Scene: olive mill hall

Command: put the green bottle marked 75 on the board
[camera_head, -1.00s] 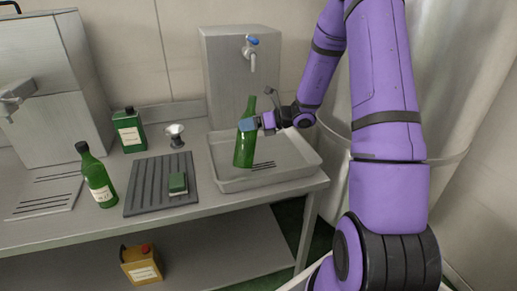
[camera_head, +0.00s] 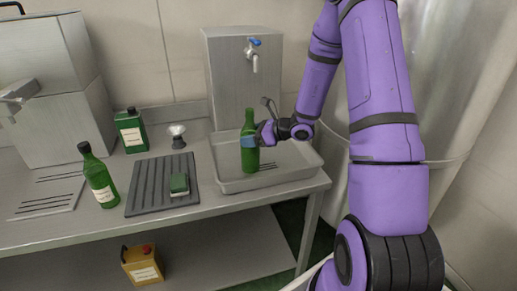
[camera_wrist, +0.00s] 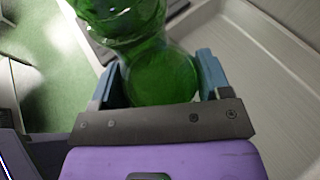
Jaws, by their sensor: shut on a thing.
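My gripper (camera_head: 262,136) is shut on a green glass bottle (camera_head: 250,158), which is upright over the grey tray (camera_head: 230,186). I cannot tell whether its base touches the tray floor. No label or number shows on it. In the wrist view the blue fingers of my gripper (camera_wrist: 158,80) stand either side of the green glass (camera_wrist: 160,78). The dark ribbed board (camera_head: 148,190) lies left of the tray.
A square green tin (camera_head: 131,133) and a small metal cup-like piece (camera_head: 178,137) stand behind the board. A steel tank with a blue-handled tap (camera_head: 253,58) stands behind the tray. A yellow canister (camera_head: 142,264) sits on the lower shelf. The board's left part is clear.

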